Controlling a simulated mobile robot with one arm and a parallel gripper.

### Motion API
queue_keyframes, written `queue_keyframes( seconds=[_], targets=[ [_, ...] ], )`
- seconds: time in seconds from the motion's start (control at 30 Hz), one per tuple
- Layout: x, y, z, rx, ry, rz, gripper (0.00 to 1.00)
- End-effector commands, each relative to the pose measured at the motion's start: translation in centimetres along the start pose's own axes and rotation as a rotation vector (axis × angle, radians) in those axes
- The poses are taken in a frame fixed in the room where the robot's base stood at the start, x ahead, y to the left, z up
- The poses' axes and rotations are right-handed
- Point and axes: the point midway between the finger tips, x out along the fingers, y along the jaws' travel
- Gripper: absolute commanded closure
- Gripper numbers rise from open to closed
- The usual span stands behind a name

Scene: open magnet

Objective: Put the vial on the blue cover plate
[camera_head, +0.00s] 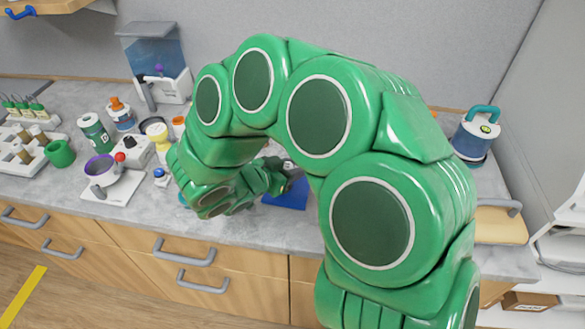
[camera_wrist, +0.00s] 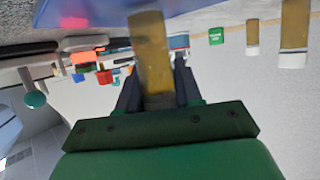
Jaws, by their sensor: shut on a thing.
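The vial (camera_wrist: 150,45) is a tan-brown cylinder in the wrist view. My gripper (camera_wrist: 157,68) is shut on it, with a dark finger on each side. The blue cover plate (camera_head: 288,197) lies flat on the grey counter in the head view, partly hidden by my green arm. A blue surface, apparently this plate, spans the top of the wrist view (camera_wrist: 200,8), and the vial's far end meets it in the picture. I cannot tell whether they touch. In the head view the fingers are small beside the plate and the vial cannot be made out.
A white rack (camera_head: 28,150), green cup (camera_head: 60,153), purple-rimmed bowl (camera_head: 102,168) and several bottles stand on the left counter. A blue-handled container (camera_head: 477,135) stands at the right. My arm hides the middle of the counter. More brown vials (camera_wrist: 293,30) show in the wrist view.

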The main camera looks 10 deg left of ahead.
Motion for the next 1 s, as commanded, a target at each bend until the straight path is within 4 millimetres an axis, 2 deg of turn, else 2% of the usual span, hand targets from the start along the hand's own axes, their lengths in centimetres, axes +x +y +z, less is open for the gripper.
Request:
queue_keyframes(
  seconds=[0.4,0.43,0.6,1.0],
  targets=[
    [0.15,0.01,0.41,0.001,-0.002,0.000,0.96],
    [0.15,0.01,0.41,0.001,-0.002,0.000,0.63],
    [0.14,0.00,0.38,0.001,-0.002,0.000,0.40],
    [-0.28,-0.05,0.15,0.002,-0.002,-0.002,0.40]
  ],
)
